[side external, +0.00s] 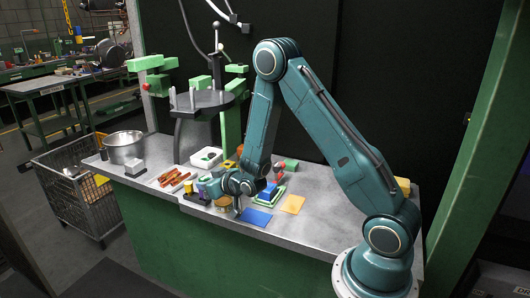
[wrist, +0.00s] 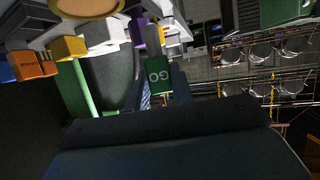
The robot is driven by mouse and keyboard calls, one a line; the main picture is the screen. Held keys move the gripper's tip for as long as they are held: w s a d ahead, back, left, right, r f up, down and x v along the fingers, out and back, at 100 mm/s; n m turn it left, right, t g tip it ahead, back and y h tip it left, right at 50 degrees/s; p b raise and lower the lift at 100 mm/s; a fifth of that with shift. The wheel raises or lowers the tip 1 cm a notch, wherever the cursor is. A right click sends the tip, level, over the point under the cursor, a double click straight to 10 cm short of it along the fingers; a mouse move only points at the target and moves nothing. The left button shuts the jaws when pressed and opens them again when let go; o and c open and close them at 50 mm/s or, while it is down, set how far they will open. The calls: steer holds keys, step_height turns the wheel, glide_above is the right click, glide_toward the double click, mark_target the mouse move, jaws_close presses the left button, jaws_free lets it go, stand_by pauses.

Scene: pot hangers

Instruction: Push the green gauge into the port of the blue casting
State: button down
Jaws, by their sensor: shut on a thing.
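The green gauge (wrist: 158,76), marked "GO", sits between the two fingers of my gripper (wrist: 160,88) in the wrist view. My gripper is shut on it. In the side external view my gripper (side external: 209,188) points left, low over the front part of the bench, among small coloured parts. The gauge is too small to make out there. A blue block (side external: 267,193) stands just right of my wrist, partly hidden by the arm. I cannot tell whether it is the blue casting, and no port is visible. In the wrist view no blue casting can be made out clearly.
A flat blue plate (side external: 257,217) and an orange plate (side external: 292,204) lie at the bench front. Orange-red parts (side external: 174,178), a white tray (side external: 206,157) and a metal pot (side external: 124,147) are to the left.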

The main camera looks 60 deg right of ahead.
steer(key=shift+s+d+f+m+g+h, duration=0.1)
steer(key=shift+d+f+m+g+h, duration=0.1)
steer(key=shift+d+m+h, duration=0.35)
steer(key=shift+d+f+m+g+h, duration=0.1)
steer(key=shift+d+f+m+h, duration=0.2)
steer(key=shift+d, duration=0.35)
steer(key=shift+s+d+f+m+g+h, duration=0.1)
steer(key=shift+s+d+m+g+h, duration=0.15)
steer(key=shift+d+m+h, duration=0.35)
steer(key=shift+s+d+m+g+h, duration=0.1)
steer(key=shift+d+m+g+h, duration=0.2)
steer(key=shift+d+h, duration=0.35)
steer(key=s+d+r+m+g+h, duration=0.2)
steer(key=s+d+m+g+h, duration=0.35)
steer(key=d+m+g, duration=0.2)
steer(key=s+r+m+g+y, duration=0.1)
steer(key=s+r+m+g, duration=0.5)
steer(key=m+g, duration=0.4)
steer(key=shift+s+d+r, duration=0.15)
steer(key=shift+s, duration=0.15)
steer(key=shift+f, duration=0.25)
steer(key=shift+g, duration=0.3)
steer(key=shift+f, duration=2.6)
steer(key=shift+w+f, duration=0.1)
steer(key=shift+f, duration=1.5)
